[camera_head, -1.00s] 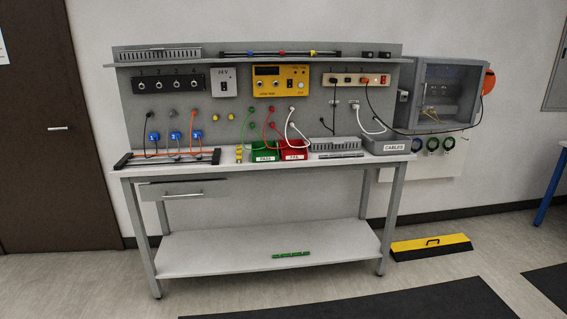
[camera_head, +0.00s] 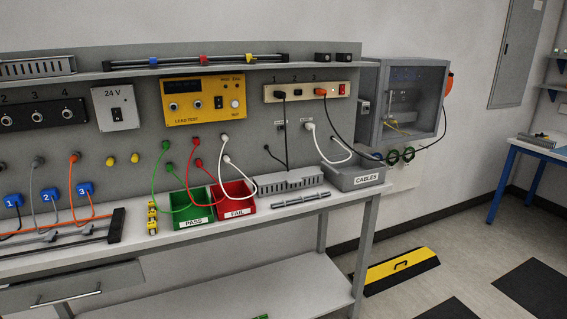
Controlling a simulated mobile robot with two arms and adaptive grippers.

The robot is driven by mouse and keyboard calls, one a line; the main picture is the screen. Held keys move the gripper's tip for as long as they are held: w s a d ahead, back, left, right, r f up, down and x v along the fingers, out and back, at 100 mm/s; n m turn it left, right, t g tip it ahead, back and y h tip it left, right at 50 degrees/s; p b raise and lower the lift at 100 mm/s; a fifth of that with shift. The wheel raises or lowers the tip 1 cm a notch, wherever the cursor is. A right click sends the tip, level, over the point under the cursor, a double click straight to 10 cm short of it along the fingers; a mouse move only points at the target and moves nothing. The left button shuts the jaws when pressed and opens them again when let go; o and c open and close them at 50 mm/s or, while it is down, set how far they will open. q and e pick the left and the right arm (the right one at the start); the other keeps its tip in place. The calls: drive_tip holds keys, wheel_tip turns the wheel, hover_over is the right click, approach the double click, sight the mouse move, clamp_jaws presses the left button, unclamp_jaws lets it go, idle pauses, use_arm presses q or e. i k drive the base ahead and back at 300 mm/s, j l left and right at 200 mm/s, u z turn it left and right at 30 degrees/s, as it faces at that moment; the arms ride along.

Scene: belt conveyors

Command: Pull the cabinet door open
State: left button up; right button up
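The grey cabinet (camera_head: 376,104) hangs on the wall just right of the workbench. Its door (camera_head: 414,104) has a dark see-through panel and looks shut; wiring and parts show dimly behind it. A small handle or latch (camera_head: 364,107) shows on the cabinet's left side. Neither of my grippers is in view.
The workbench (camera_head: 230,222) with its back panel fills the left and middle. A grey CABLES box (camera_head: 352,177) sits at its right end, below and near the cabinet. A yellow and black ramp (camera_head: 402,270) lies on the floor below. Floor to the right is mostly free.

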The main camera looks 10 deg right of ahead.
sight(383, 80)
drive_tip(key=i+l+z, duration=0.2)
drive_tip(key=i+z, duration=0.95)
drive_tip(key=i+j+z, duration=0.2)
drive_tip(key=i+z, duration=0.2)
drive_tip(key=i+l+u, duration=0.15)
drive_tip(key=i, duration=0.35)
drive_tip(key=i+u, duration=0.15)
drive_tip(key=i, duration=0.3)
